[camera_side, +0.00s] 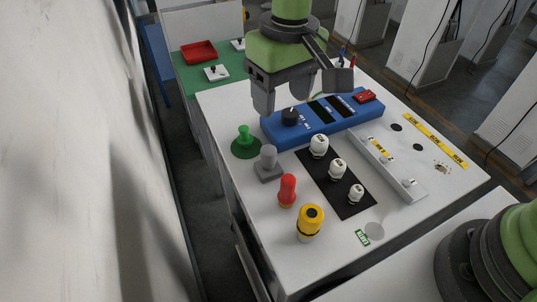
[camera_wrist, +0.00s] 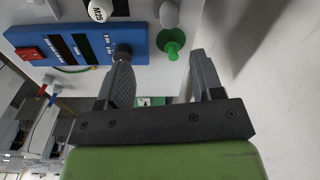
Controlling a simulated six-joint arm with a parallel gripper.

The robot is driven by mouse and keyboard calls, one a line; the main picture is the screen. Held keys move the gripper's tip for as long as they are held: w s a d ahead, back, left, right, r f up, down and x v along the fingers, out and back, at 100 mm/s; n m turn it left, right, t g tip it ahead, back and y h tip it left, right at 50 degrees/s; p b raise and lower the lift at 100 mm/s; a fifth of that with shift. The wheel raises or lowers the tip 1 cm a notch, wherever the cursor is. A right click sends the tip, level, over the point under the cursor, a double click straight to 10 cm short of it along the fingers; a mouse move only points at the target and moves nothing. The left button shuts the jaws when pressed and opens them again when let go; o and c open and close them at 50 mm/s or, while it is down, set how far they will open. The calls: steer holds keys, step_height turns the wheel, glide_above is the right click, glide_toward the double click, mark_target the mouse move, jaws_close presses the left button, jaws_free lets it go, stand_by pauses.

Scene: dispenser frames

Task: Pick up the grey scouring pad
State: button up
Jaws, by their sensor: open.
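I cannot make out a scouring pad for certain in either view. Grey items in the side view are a grey knob on a square base (camera_side: 268,163) and a flat grey disc (camera_side: 374,230) near the table's front edge. The grey knob also shows at the top of the wrist view (camera_wrist: 169,14). My gripper (camera_side: 300,100) is open and empty, above the back of the white table by the blue console. In the wrist view its two fingers (camera_wrist: 160,62) stand apart with nothing between them.
The blue console (camera_side: 325,122) with a black dial lies below my gripper. A green knob (camera_side: 245,142), red knob (camera_side: 287,190), yellow button (camera_side: 310,222) and black plate with white knobs (camera_side: 350,205) stand in front. A red tray (camera_side: 198,52) sits on a green surface behind.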

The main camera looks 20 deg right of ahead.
mark_target(269, 149)
steer(key=f, duration=0.2)
steer(key=a+f, duration=0.1)
steer(key=f, duration=0.4)
steer(key=shift+a+f, duration=0.2)
steer(key=shift+a, duration=0.1)
steer(key=f, duration=0.5)
steer(key=shift+w+a+f, duration=0.15)
steer(key=shift+w+f, duration=0.1)
steer(key=shift+f, duration=0.05)
steer(key=c, duration=1)
